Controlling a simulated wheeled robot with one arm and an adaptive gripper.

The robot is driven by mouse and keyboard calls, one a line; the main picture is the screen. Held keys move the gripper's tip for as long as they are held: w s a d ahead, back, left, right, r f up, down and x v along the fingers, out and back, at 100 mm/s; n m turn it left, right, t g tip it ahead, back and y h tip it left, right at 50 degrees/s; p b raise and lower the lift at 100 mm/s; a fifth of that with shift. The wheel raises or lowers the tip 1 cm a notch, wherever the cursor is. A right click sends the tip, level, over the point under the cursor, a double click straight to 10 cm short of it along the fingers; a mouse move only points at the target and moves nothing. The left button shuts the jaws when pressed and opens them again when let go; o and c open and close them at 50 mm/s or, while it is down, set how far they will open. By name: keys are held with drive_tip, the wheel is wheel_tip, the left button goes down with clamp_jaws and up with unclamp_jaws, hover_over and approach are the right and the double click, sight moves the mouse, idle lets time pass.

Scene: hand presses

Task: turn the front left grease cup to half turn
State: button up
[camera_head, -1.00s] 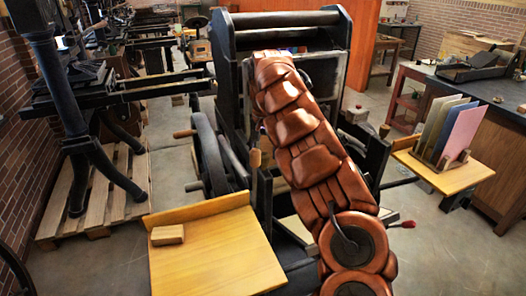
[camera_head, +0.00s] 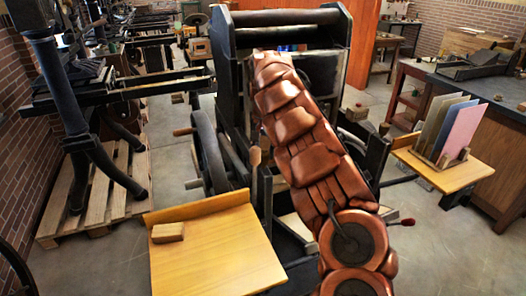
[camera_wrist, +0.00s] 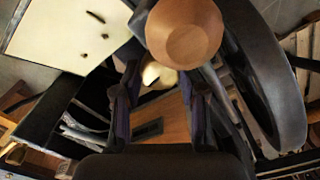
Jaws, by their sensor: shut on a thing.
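A small pale brass grease cup (camera_wrist: 158,75) shows in the wrist view between the tips of my gripper (camera_wrist: 159,84). The fingers stand on either side of it and are shut on it. Its lower part and any turn mark are hidden, so its angle cannot be told. In the head view my copper-coloured arm covers the gripper and the cup. The dark press frame (camera_head: 232,78) stands behind the arm.
A round wooden handle (camera_wrist: 186,32) sits close above the fingers in the wrist view, beside a dark flywheel (camera_wrist: 270,75). In the head view, a yellow board (camera_head: 215,258) bears a wooden block (camera_head: 168,232). Another shelf (camera_head: 447,175) holds coloured cards (camera_head: 462,130).

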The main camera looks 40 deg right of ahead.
drive_tip(key=shift+a+f+m+b, duration=0.1)
drive_tip(key=shift+a+m+b, duration=0.05)
drive_tip(key=shift+m+b, duration=0.3)
drive_tip(key=shift+m, duration=0.85)
drive_tip(key=m+b, duration=0.1)
drive_tip(key=m, duration=0.5)
drive_tip(key=m+b, duration=0.1)
drive_tip(key=m, duration=0.3)
drive_tip(key=shift+m+b, duration=0.85)
drive_tip(key=shift+m, duration=1.25)
